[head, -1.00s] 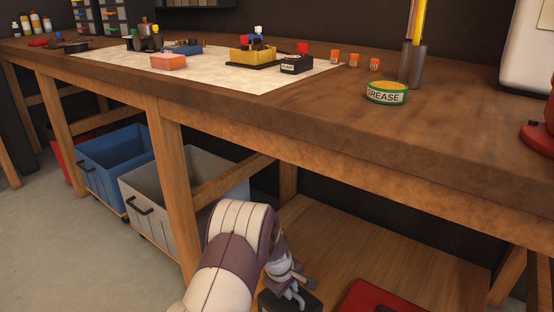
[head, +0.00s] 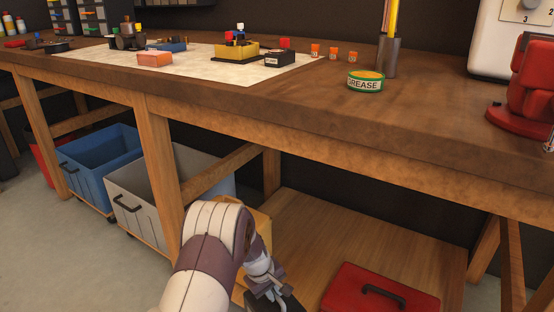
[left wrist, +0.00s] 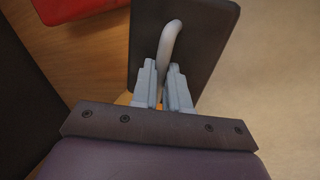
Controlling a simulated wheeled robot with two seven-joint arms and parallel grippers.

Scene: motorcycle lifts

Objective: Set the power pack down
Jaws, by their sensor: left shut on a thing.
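The power pack is a dark box with a pale grey loop handle. In the left wrist view the power pack (left wrist: 208,35) hangs just beyond the fingers. My left gripper (left wrist: 162,68) is shut on its handle. In the head view the left gripper (head: 267,284) is low, in front of the bench's lower shelf (head: 350,235). Only part of the power pack (head: 288,303) shows there, cut by the bottom edge. I cannot tell whether its underside touches anything. My right gripper is not in view.
A red toolbox (head: 378,292) with a black handle is right of the pack. A yellowish box (head: 263,222) is partly hidden behind my arm. Grey (head: 140,200) and blue (head: 95,165) bins stand left. The bench top (head: 300,105) overhangs the shelf, whose middle is bare.

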